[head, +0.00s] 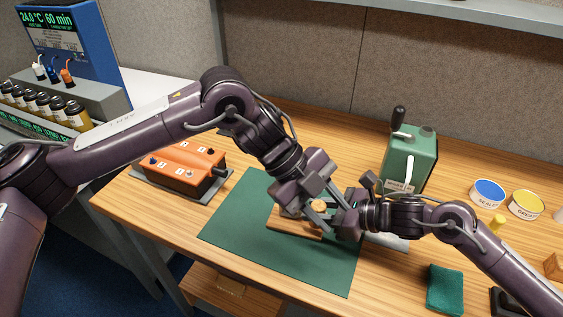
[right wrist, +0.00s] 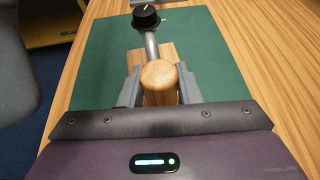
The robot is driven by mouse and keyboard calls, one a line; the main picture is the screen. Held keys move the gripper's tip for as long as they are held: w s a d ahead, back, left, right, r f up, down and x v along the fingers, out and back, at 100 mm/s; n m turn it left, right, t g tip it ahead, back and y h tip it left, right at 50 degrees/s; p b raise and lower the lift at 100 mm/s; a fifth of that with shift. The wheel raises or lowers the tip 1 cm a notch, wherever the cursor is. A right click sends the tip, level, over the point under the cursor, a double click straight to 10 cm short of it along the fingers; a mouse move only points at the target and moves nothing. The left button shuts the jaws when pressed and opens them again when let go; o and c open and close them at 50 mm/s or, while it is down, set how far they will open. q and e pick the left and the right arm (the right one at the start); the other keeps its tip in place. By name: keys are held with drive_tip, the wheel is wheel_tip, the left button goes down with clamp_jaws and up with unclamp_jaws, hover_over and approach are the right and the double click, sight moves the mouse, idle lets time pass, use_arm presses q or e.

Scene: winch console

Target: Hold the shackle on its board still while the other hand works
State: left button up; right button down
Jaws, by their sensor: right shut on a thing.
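A small wooden board (head: 290,222) lies on the green mat (head: 240,225), largely hidden by my grippers. In the right wrist view the board (right wrist: 168,52) carries a round wooden post (right wrist: 160,75). A metal rod with a black knob (right wrist: 146,16) stands out beyond it. My right gripper (right wrist: 160,87) is shut on the post, a finger on each side; it comes in from the right in the head view (head: 338,218). My left gripper (head: 314,206) is over the board, close to the right one. Its fingertips are partly hidden, so its hold is unclear. I cannot make out the shackle's bow.
An orange box (head: 180,168) stands left of the mat and a green machine with a lever (head: 410,160) behind it. The mat's front left is clear.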

use_arm(q)
drive_tip(key=w+a+m+y, duration=0.2)
drive_tip(key=w+a+m, duration=0.1)
drive_tip(key=w+a+r+m+t+y, duration=0.1)
drive_tip(key=w+a+m+y, duration=0.2)
drive_tip(key=w+a+r+m+t+y, duration=0.1)
drive_tip(key=w+a+m+y, duration=0.2)
drive_tip(key=m, duration=0.1)
drive_tip(key=shift+w, duration=0.1)
drive_tip(key=shift+f, duration=3.4)
clamp_jaws()
drive_tip(key=m, duration=0.6)
